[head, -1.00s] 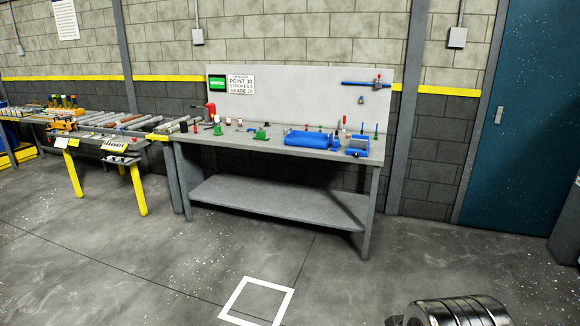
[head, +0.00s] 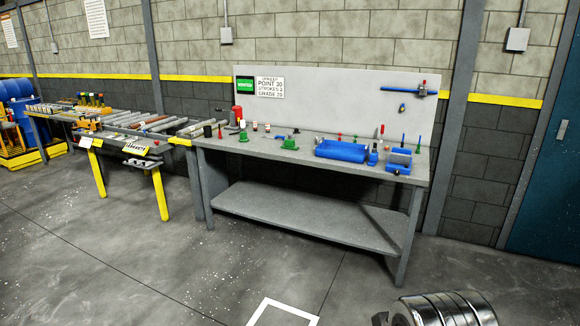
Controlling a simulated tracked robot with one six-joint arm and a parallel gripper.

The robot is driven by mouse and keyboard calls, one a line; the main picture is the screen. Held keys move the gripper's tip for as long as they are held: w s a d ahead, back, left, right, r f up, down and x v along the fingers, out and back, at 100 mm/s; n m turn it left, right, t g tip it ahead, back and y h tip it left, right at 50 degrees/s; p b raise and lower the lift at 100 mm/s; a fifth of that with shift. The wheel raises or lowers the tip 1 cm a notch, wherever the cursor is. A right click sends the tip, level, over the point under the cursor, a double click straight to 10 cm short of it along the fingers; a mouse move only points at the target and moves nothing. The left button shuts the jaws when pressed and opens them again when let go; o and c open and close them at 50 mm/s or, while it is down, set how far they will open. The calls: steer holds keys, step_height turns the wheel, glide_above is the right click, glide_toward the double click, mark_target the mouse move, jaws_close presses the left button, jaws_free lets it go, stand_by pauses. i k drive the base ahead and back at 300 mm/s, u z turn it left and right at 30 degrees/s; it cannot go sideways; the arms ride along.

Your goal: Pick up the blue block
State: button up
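Several blue things are on the grey workbench (head: 215,150) in the head view. A long blue tray-like piece (head: 340,151) lies right of the middle of the bench top. A small upright blue piece (head: 372,158) stands just to its right. A blue holder (head: 398,168) with a grey rounded part sits near the bench's right end. At this size I cannot tell which of them is the blue block. My gripper is not clearly in view. A ribbed metal cylinder (head: 447,309) shows at the bottom right, cut off by the frame, far in front of the bench.
Green pieces, small pegs and a red tool (head: 236,115) share the bench top. A lower shelf (head: 310,215) is bare. A roller conveyor (head: 130,128) with yellow legs adjoins the bench's left. Floor before the bench is clear, with a white painted square (head: 283,313).

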mark_target(373, 160)
steer(key=u, duration=0.1)
steer(key=i, duration=2.55)
steer(key=z, duration=0.35)
steer(key=i, duration=1.4)
steer(key=z, duration=0.2)
